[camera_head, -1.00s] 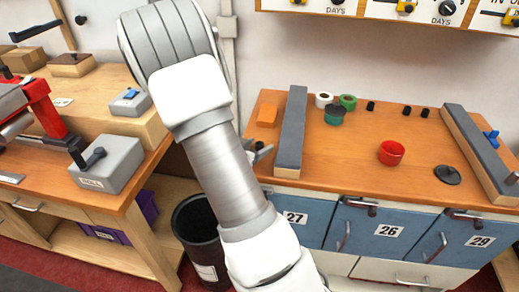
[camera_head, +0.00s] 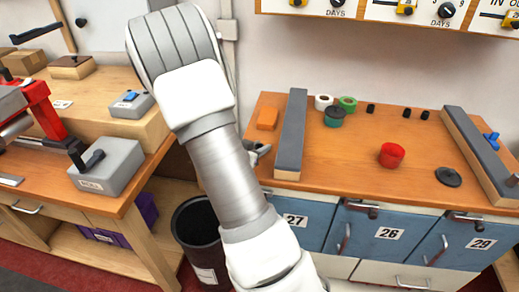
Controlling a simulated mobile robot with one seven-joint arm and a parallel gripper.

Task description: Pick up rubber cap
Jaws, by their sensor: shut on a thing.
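Several small black pieces that look like rubber caps stand on the orange-brown bench top. One black cap (camera_head: 371,109) is near the green roll, and two more, a left one (camera_head: 407,112) and a right one (camera_head: 425,115), stand close together to its right. My arm crosses the view and hides most of my gripper. A grey part of my gripper (camera_head: 258,151) shows at the bench's left edge, beside the long grey-topped block. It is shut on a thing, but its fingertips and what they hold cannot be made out.
A long grey-topped block (camera_head: 291,135) stands at the left of the bench, another (camera_head: 480,150) at the right. A red cup (camera_head: 391,155), a black disc (camera_head: 448,177), green and white rolls (camera_head: 347,103) and an orange block (camera_head: 267,118) lie there.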

